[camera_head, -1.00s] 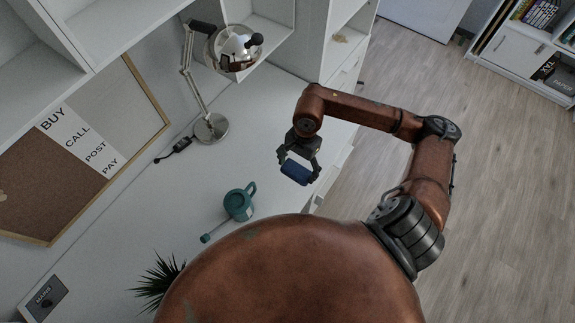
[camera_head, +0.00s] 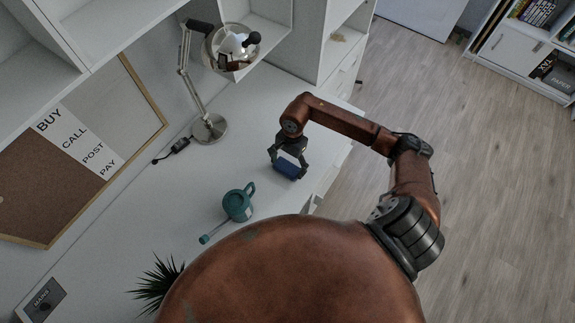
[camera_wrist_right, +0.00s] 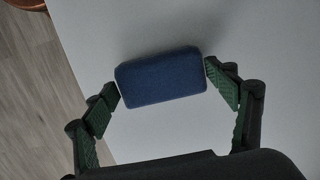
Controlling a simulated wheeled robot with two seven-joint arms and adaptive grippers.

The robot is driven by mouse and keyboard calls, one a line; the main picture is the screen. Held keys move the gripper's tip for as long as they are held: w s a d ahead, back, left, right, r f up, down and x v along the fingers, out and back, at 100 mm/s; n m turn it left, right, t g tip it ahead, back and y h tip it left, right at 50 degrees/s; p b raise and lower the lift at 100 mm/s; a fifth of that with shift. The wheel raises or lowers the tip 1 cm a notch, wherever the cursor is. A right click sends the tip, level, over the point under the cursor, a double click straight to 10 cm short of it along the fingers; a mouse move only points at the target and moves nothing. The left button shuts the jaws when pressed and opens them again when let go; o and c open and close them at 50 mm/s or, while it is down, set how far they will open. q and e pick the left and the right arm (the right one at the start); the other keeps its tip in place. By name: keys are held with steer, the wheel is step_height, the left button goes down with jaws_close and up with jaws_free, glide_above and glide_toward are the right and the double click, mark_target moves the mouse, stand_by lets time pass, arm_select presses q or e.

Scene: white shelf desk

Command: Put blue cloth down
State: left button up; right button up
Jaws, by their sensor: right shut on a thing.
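The blue cloth (camera_head: 287,168) is a small, thick block with rounded edges. My right gripper (camera_head: 288,170) is shut on it, over the white desk near its right edge. In the right wrist view, the cloth (camera_wrist_right: 161,77) sits between the two green-padded fingertips of the gripper (camera_wrist_right: 162,80), one at each short end. A soft shadow lies on the white surface beside the cloth. I cannot tell whether the cloth touches the desk. My left gripper is not in view.
A teal watering can (camera_head: 238,204) stands on the white desk (camera_head: 250,120) left of my right gripper. A metal desk lamp (camera_head: 209,128) stands farther back, with a black cable end (camera_head: 178,146) beside it. A spiky plant (camera_head: 157,283) is at the lower left. Desk around the gripper is clear.

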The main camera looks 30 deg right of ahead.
mark_target(290, 163)
steer(key=shift+f, duration=0.15)
steer(key=o, duration=1.1)
steer(key=r, duration=0.4)
steer(key=d+r, duration=0.1)
steer(key=r, duration=0.7)
steer(key=shift+w+d+r, duration=0.15)
steer(key=shift+w+d, duration=0.2)
